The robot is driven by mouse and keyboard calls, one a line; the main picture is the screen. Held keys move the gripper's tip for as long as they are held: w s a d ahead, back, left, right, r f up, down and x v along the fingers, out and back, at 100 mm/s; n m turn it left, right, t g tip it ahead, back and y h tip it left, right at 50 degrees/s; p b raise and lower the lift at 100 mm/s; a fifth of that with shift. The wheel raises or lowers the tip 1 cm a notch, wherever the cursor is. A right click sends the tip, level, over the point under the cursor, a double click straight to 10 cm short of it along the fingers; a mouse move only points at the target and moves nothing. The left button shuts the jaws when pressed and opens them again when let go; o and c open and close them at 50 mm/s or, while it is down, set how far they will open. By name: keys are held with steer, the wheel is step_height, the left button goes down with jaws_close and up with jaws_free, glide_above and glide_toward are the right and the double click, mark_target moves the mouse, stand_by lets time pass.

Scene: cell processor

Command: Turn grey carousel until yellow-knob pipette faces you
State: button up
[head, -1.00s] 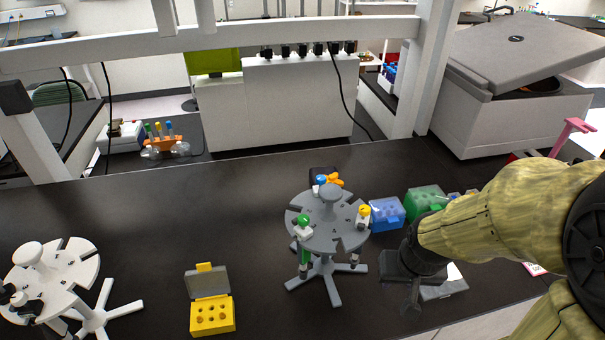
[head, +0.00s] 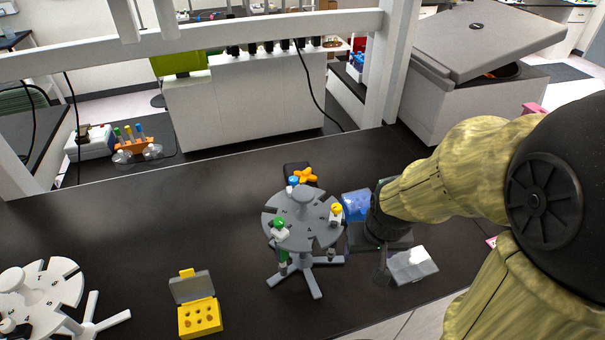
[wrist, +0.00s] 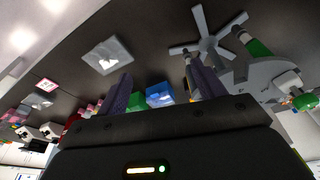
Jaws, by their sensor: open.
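The grey carousel (head: 300,225) stands upright on the dark bench, with pipettes hanging around its rim. The yellow-knob pipette (head: 336,214) is on its right side, towards my gripper. A green-knob pipette (head: 280,232) hangs at the front left and a blue-knob one (head: 293,183) at the back. My gripper (head: 382,268) is to the right of the carousel, open and low over the bench; my arm partly hides it. In the wrist view, my gripper (wrist: 162,88) has nothing between its fingers, and its right finger appears close to the carousel (wrist: 238,76). Contact cannot be told.
A white carousel (head: 40,290) stands at the left. A yellow box (head: 200,318) with an open lid sits front left. A blue rack (head: 355,204) is behind my gripper, and a clear-lidded box (head: 412,265) lies right of it. Bench left of the grey carousel is clear.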

steer(key=w+a+r+n+p, duration=0.1)
steer(key=w+a+r+p, duration=0.15)
steer(key=r+p, duration=0.4)
step_height(320, 180, up, 18)
steer(key=n+g+b, duration=0.2)
steer(key=n+g, duration=0.1)
steer(key=n, duration=0.3)
glide_above(303, 192)
steer(key=shift+f, duration=0.15)
steer(key=shift+w, duration=0.1)
step_height(303, 192, down, 17)
steer(key=p, duration=0.3)
steer(key=shift+f+p, duration=0.2)
steer(key=shift+p, duration=0.15)
